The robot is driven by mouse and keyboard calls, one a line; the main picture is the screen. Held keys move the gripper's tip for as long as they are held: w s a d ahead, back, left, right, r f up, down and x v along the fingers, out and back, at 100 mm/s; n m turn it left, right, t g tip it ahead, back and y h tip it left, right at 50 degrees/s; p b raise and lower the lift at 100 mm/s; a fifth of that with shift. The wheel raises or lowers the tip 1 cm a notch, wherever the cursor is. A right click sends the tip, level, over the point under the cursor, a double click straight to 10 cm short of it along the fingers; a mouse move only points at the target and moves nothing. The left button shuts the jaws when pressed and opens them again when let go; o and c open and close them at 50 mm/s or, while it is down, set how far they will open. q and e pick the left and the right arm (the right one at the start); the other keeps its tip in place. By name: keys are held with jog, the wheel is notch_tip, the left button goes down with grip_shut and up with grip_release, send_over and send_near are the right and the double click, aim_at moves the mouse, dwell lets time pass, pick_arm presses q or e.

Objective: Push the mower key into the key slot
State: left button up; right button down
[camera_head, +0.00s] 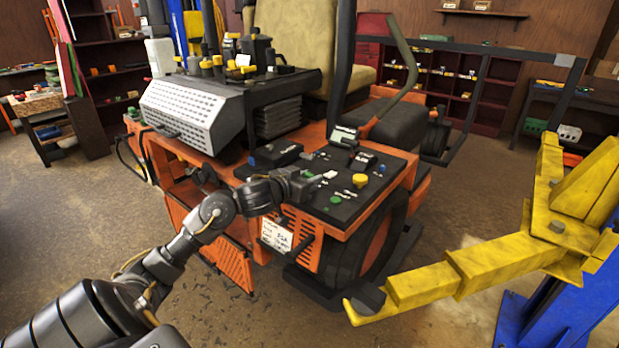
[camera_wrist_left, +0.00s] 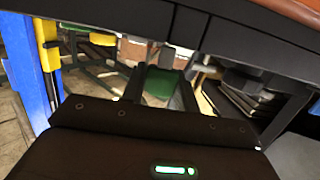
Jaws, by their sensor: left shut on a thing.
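The orange mower has a black control panel (camera_head: 345,211) on its near side, with knobs, switches and white labels. My left gripper (camera_head: 309,181) is low over the panel's left part, pointing right. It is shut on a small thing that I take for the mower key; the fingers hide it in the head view. In the left wrist view a green piece (camera_wrist_left: 158,84) shows between the finger tips (camera_wrist_left: 158,75). I cannot make out the key slot or whether the key touches it. My right gripper is not in view.
A yellow knob (camera_head: 360,180) and a green button (camera_head: 336,199) stand close to the gripper on the panel. A yellow lift arm (camera_head: 480,265) on a blue post (camera_head: 555,310) reaches in from the right. Open floor lies at left.

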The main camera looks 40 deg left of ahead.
pick_arm(q)
jog(key=shift+f+b, duration=0.8)
jog(key=shift+f, duration=0.45)
dwell(0.5)
jog(key=o, duration=1)
jog(key=shift+o, duration=0.2)
jog(key=shift+s, duration=0.1)
jog(key=s+r, duration=0.2)
jog(key=s, duration=0.8)
jog(key=shift+s, duration=0.2)
jog(key=shift+d, duration=0.2)
